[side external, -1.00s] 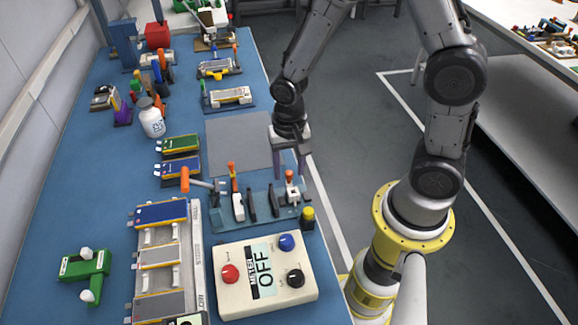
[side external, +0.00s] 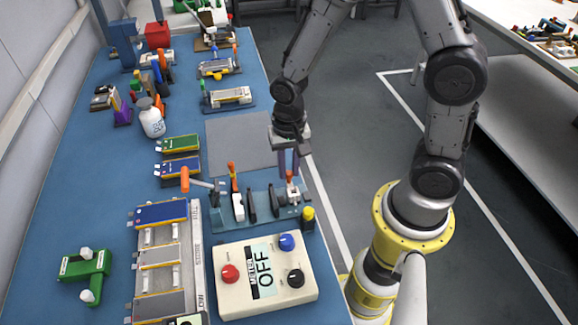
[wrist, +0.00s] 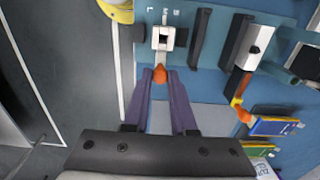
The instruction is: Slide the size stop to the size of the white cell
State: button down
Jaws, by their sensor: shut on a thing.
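The size stop (side external: 291,193) is a white slider block with an orange knob at the right end of the blue-grey fixture (side external: 270,216). In the wrist view the slider (wrist: 163,38) sits below small letters, and its pointer appears to be at the middle one, M. My gripper (side external: 290,174) is lowered over it, and its purple fingers (wrist: 160,76) are shut on the orange knob (wrist: 160,72). The fingers partly hide the knob. I cannot tell for certain which piece is the white cell; a pale one lies in a holder (side external: 229,96) at the back.
A meter box reading OFF (side external: 265,278) stands in front of the fixture, with a yellow-capped item (side external: 308,217) beside the fixture. Dark upright plates (wrist: 206,40) stand near the slider. Green (side external: 181,143) and blue (side external: 181,167) cells lie to the left. A grey mat (side external: 235,145) is clear.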

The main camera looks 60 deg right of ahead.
jog(key=shift+a, duration=0.1)
dwell(0.7)
jog(key=shift+w+a, duration=0.65)
jog(key=shift+w, duration=0.1)
jog(key=c, duration=0.7)
grip_release()
jog(key=shift+c, duration=0.2)
notch_tip(320, 180, up, 14)
jog(key=shift+d, duration=0.1)
